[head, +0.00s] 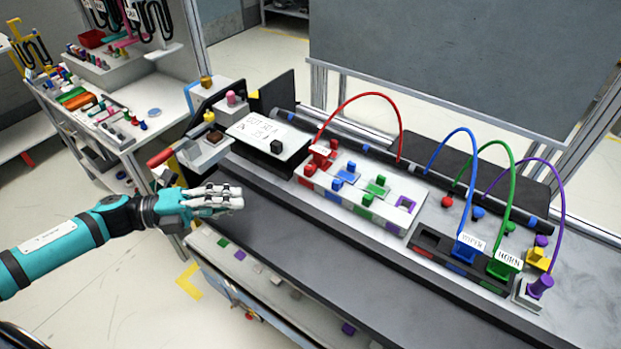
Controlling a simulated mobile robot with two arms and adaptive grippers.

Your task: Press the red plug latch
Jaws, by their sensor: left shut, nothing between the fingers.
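The red plug (320,157) with a small white label sits at the left end of the white socket block (404,207), and a red cable arches from it to the dark bar behind. Its latch is too small to make out clearly. Blue and green pieces (377,186) stand on the same block to its right. My left gripper (236,197) is shut and empty, to the left of the red plug and apart from it, above the dark front ledge. My right gripper is not in view.
Blue (469,246) and green (503,265) plugs stand in a dark holder at the right, beside a purple plug (540,287). A white tilted panel (268,136) with a black knob lies behind my left gripper. The dark front ledge (330,250) is clear.

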